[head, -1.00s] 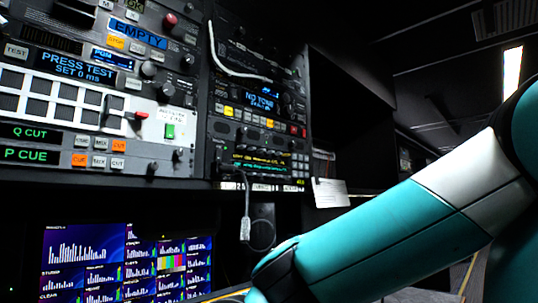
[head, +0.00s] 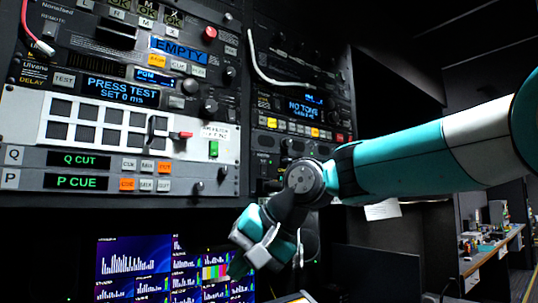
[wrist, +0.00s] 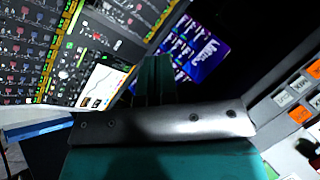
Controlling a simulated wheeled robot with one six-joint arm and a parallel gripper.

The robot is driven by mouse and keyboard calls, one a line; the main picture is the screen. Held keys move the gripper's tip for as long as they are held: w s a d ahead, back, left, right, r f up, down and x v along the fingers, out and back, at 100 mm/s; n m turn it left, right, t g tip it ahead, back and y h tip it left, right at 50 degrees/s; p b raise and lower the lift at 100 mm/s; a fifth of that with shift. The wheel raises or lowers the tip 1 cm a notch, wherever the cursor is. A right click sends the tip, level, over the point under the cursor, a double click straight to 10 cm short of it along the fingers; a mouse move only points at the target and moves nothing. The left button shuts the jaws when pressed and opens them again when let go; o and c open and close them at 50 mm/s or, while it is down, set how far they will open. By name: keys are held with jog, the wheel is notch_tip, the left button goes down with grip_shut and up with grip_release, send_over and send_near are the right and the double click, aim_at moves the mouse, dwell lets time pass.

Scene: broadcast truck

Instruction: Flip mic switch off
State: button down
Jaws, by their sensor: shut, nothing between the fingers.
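A rack panel (head: 75,205) with "Q CUT" and "P CUE" displays fills the left of the head view. On it are a red-tipped lever (head: 184,135), a green switch or lamp (head: 213,149) under a small label, and a small toggle (head: 197,188) at lower right. No readable mark tells me which is the mic switch. My gripper (head: 240,264) is below and right of this panel, in front of the monitors, touching nothing that I can see. In the wrist view my gripper's fingers (wrist: 155,78) are together and empty.
Monitors (head: 135,262) glow below the rack. Another rack unit with a "NO TONE" display (head: 302,108) stands right of the panel. In the wrist view, a panel edge with orange buttons (wrist: 283,99) is close at right.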

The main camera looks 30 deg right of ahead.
jog(key=w+d+r+m+t+h+p, duration=0.1)
jog(key=d+r+m, duration=0.5)
jog(key=r, duration=0.6)
jog(key=w+d+r+m+t+h+p, duration=0.2)
jog(key=d+r+m+t+h, duration=0.1)
jog(key=d+r, duration=0.8)
jog(key=r+m+t, duration=0.1)
jog(key=m, duration=0.1)
jog(key=shift+d+m+t, duration=0.3)
jog(key=shift+m+t, duration=0.1)
jog(key=shift+w, duration=0.15)
jog(key=p, duration=0.1)
send_near(264, 167)
jog(key=w+f, duration=0.3)
jog(key=shift+a+f, duration=0.2)
jog(key=shift+f, duration=0.1)
jog(key=shift+w+r+p, duration=0.15)
jog(key=shift+w+p, duration=0.35)
jog(key=shift+w, duration=0.05)
jog(key=shift+w+r+p, duration=0.2)
jog(key=shift+w+p, duration=0.25)
jog(key=shift+w, duration=0.15)
jog(key=shift+w+f, duration=0.1)
jog(key=shift+w, duration=0.5)
